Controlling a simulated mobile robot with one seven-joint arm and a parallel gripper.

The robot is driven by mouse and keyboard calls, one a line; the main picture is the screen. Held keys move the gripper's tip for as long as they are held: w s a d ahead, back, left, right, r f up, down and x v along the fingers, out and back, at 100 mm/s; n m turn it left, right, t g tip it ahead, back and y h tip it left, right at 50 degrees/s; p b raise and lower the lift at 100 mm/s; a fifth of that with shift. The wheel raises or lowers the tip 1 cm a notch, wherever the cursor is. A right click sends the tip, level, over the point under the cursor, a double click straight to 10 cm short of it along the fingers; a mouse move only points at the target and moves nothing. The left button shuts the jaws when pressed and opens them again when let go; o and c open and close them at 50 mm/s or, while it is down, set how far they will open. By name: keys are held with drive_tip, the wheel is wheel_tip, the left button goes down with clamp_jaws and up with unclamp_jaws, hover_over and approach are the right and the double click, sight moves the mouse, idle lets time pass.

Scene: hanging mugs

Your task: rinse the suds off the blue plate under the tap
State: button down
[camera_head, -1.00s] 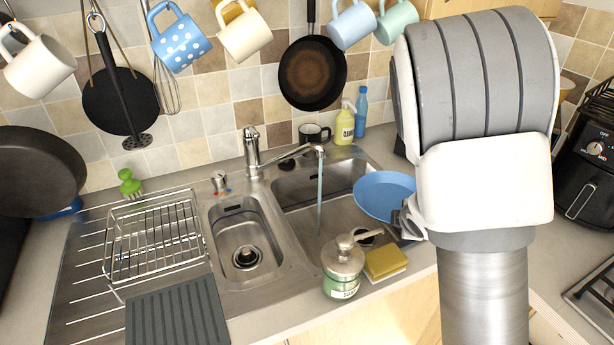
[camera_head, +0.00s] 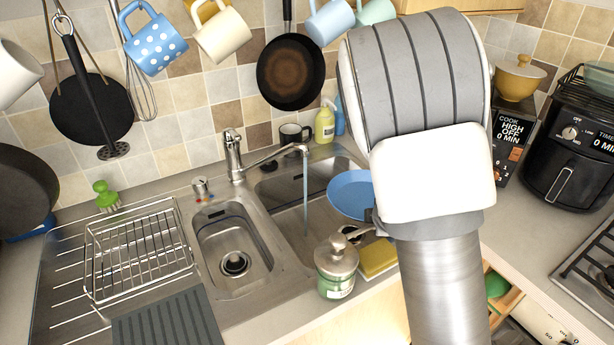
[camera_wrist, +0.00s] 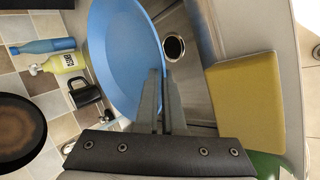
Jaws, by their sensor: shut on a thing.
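The blue plate (camera_head: 349,192) is tilted over the right side of the large sink basin (camera_head: 290,215), just right of the water stream (camera_head: 305,190) and apart from it. The water runs from the spout of the metal tap (camera_head: 233,158). My gripper (camera_wrist: 163,98) is shut on the plate's edge in the wrist view, where the blue plate (camera_wrist: 122,50) fills the upper middle. In the head view my arm hides most of the gripper. I cannot make out suds on the plate.
A soap dispenser (camera_head: 336,265) and a yellow sponge (camera_head: 377,258) stand at the sink's front edge. A dark mug (camera_head: 294,133) and a yellow bottle (camera_head: 325,124) are behind the sink. A wire rack (camera_head: 138,250) is left. Mugs and pans hang above.

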drive_tip(key=shift+s+d+b, duration=0.35)
drive_tip(key=shift+s+d, duration=0.15)
drive_tip(key=shift+s, duration=0.75)
drive_tip(key=shift+s+d+b, duration=0.35)
drive_tip(key=shift+s+d, duration=0.15)
drive_tip(key=shift+s, duration=0.7)
drive_tip(key=shift+s+d+b, duration=0.35)
drive_tip(key=shift+s+d, duration=0.15)
drive_tip(key=shift+s, duration=0.75)
drive_tip(key=shift+r, duration=0.1)
